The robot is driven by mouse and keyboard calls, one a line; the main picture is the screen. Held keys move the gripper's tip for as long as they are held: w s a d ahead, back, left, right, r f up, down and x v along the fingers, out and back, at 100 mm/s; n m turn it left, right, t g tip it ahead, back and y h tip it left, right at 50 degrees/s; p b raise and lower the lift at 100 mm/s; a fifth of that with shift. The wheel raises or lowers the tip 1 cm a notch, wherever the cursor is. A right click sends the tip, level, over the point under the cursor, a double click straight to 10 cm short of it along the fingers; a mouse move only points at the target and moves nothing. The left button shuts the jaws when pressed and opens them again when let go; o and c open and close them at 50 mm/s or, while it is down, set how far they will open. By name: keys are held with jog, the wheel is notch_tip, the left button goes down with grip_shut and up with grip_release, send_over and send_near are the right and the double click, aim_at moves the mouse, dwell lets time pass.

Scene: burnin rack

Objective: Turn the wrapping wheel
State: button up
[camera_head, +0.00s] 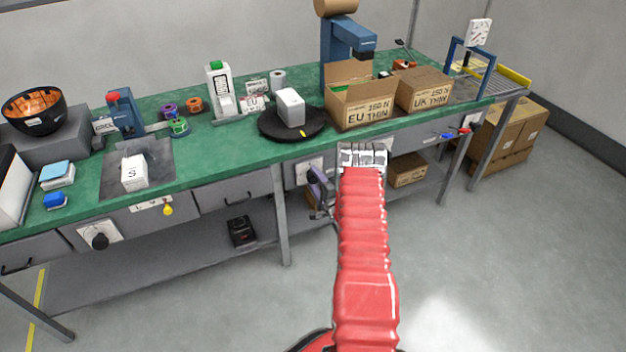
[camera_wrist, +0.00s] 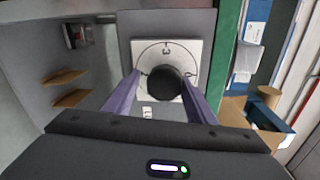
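In the wrist view a round black knob (camera_wrist: 164,85) sits on a white dial plate (camera_wrist: 150,50) with printed marks, on a grey panel. My gripper (camera_wrist: 161,76) is open, its two purple fingers reaching out on either side of the knob. The right finger looks close to the knob; I cannot tell whether it touches. In the head view my gripper (camera_head: 318,190) is below the bench's front edge, and the knob there is hidden. A black round turntable (camera_head: 270,125) stands on the green bench above, with a white box (camera_head: 290,107) on it.
Open and shut cartons (camera_head: 424,90) stand right of the turntable. Another black knob (camera_head: 99,241) is on a drawer front at left. A bench leg (camera_head: 281,215) stands left of my gripper. The floor (camera_head: 500,260) to the right is clear.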

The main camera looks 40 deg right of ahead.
jog(key=shift+o, duration=0.9)
jog(key=shift+r, duration=0.1)
jog(key=shift+s+r, duration=0.1)
jog(key=shift+s, duration=0.1)
jog(key=f+v, duration=0.1)
jog(key=v, duration=1.2)
jog(key=shift+s+r, duration=0.15)
jog(key=shift+r, duration=0.2)
jog(key=shift+f, duration=0.1)
